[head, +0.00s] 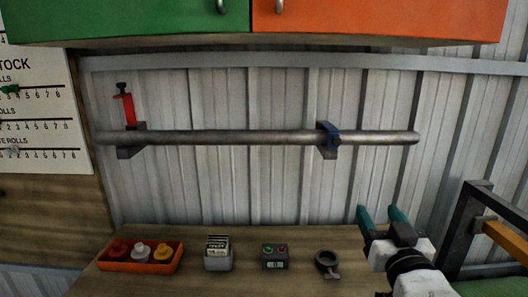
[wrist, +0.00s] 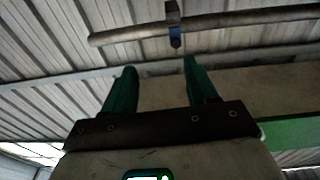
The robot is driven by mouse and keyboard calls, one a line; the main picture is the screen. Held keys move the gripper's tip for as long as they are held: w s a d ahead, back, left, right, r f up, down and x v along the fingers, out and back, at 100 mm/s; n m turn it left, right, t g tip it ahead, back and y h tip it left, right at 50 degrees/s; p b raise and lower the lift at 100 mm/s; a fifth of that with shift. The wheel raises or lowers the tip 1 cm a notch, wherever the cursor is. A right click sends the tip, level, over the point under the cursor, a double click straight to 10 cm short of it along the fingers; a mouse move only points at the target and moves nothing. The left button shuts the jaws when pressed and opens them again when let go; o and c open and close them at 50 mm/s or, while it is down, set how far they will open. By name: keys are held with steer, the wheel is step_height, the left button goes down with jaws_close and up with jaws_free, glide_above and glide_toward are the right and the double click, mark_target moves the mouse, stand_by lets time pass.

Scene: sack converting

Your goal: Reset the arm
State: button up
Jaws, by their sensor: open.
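My gripper (head: 380,215) is at the lower right in the head view, above the right end of the wooden bench (head: 210,238). Its two teal fingers point up and are apart, with nothing between them. In the wrist view my gripper (wrist: 158,82) also shows its fingers spread and empty. Beyond the fingertips there, the grey metal bar (wrist: 240,25) with its blue clamp (wrist: 175,38) shows apart from them.
The bar (head: 230,137) runs along the corrugated wall, with a red clamp (head: 128,108) at left. On the bench are an orange tray (head: 141,267), a card box (head: 218,262), a button box (head: 275,262) and a dark ring (head: 326,262). A dark frame (head: 460,225) stands at right. Cabinets (head: 130,22) hang above.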

steer(key=s+d+f+g, duration=0.1)
steer(key=s+f+g, duration=0.2)
steer(key=f, duration=0.6)
steer(key=s+d+f+g, duration=0.2)
steer(key=s+f+g, duration=0.1)
steer(key=s+f, duration=0.4)
steer(key=s+d+f+g+b, duration=0.1)
steer(key=s+f+g, duration=0.3)
steer(key=f, duration=0.7)
steer(key=shift+s+d+f+h, duration=0.15)
steer(key=shift+s+d, duration=0.1)
steer(key=shift+s, duration=0.2)
steer(key=shift+s+d+f+h, duration=0.15)
steer(key=shift+s+d, duration=0.1)
steer(key=shift+s, duration=0.2)
steer(key=s+f+g, duration=0.4)
steer(key=s+f, duration=0.1)
steer(key=s, duration=0.6)
steer(key=s+f+g+y, duration=0.1)
steer(key=s+f+g, duration=0.3)
steer(key=s, duration=0.7)
step_height(320, 180, down, 2)
steer(key=shift+s+f, duration=0.1)
steer(key=shift+s, duration=0.05)
